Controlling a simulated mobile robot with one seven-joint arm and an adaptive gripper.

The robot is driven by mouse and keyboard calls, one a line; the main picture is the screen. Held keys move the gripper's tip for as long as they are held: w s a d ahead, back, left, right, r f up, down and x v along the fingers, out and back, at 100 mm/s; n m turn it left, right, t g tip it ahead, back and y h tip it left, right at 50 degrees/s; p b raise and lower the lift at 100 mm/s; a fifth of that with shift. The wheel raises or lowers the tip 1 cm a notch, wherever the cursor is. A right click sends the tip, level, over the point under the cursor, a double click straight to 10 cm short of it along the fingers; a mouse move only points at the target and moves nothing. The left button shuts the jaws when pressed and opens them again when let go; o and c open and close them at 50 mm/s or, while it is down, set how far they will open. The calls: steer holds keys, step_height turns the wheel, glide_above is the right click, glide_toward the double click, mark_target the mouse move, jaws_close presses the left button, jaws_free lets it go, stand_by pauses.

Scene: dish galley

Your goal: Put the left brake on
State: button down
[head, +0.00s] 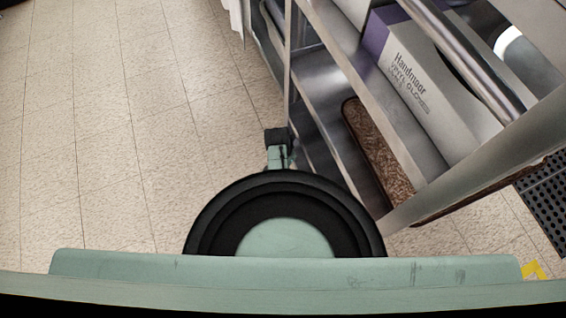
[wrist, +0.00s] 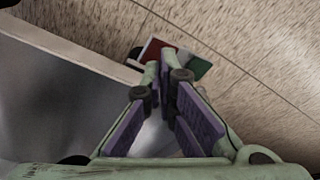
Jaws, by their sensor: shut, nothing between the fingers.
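In the wrist view my gripper (wrist: 160,65) points down toward the floor, with its green fingers and purple pads drawn together at the tips. Nothing shows between the tips. Just beyond them is a small flat piece with red, white and green parts (wrist: 152,47), which looks like a brake pedal. The fingers cover its middle. I cannot tell whether the tips touch it, or how the pedal is set. A dark part (wrist: 135,56) lies at its left, perhaps the caster. The pedal does not show in the head view.
A metal rack (head: 400,150) stands at the right, holding a vinyl glove box (head: 430,85) and a brown-speckled piece (head: 380,150) lower down. A black perforated mat (head: 548,205) lies far right. In the wrist view a metal surface (wrist: 50,100) fills the left. Tiled floor (head: 120,120) is clear at left.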

steer(key=shift+s+a+f+b, duration=0.1)
steer(key=shift+s+f+b, duration=0.05)
steer(key=shift+f+b, duration=0.45)
steer(key=shift+s+f+b, duration=0.1)
steer(key=shift+f+b, duration=0.35)
steer(key=shift+f, duration=0.25)
stand_by(0.4)
steer(key=shift+w+f+b, duration=0.1)
steer(key=shift+f+b, duration=0.7)
steer(key=shift+f, duration=0.1)
stand_by(1.1)
steer(key=shift+r, duration=0.1)
step_height(320, 180, up, 2)
steer(key=p, duration=0.4)
steer(key=shift+r, duration=0.15)
step_height(320, 180, up, 4)
steer(key=p, duration=0.4)
steer(key=shift+w, duration=0.1)
